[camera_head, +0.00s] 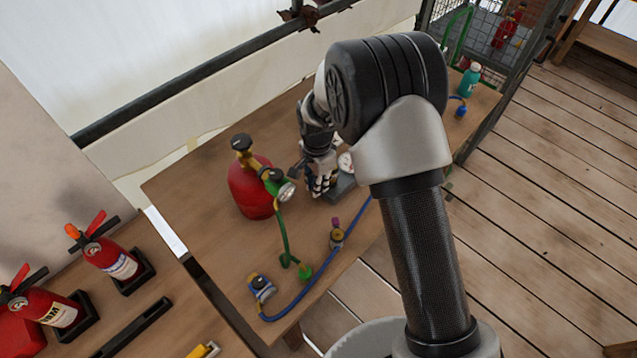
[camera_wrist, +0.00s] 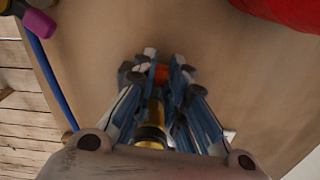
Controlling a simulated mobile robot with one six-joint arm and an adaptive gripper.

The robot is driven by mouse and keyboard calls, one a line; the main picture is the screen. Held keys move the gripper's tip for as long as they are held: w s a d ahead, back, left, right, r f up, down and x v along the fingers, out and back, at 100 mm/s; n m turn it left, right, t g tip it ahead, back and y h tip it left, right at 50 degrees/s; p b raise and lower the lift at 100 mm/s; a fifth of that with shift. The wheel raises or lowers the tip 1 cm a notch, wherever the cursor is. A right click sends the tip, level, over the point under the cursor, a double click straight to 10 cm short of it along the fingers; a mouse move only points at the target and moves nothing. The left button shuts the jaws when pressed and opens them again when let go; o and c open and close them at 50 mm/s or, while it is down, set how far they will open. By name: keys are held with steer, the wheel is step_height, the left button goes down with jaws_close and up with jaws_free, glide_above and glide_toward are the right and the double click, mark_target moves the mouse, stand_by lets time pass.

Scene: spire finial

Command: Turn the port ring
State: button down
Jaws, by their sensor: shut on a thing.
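My gripper (camera_head: 320,186) points down at the wooden table beside a grey block (camera_head: 343,188) with a round gauge (camera_head: 346,161). A brass-coloured fitting (camera_wrist: 152,122) shows between the fingers, closer to the camera. I cannot tell for sure which of these is the port ring, and the fingers hide much of them. The grey block's edge (camera_wrist: 126,74) shows left of the fingertips.
A red cylinder (camera_head: 247,190) with a valve and gauge stands left of my gripper, with a green hose (camera_head: 281,235). A blue hose (camera_head: 322,284) and a purple-topped fitting (camera_head: 336,236) lie near the front edge. Fire extinguishers (camera_head: 112,260) stand at left.

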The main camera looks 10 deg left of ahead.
stand_by(0.4)
steer(key=c, duration=1.6)
jaws_free()
step_height(320, 180, up, 12)
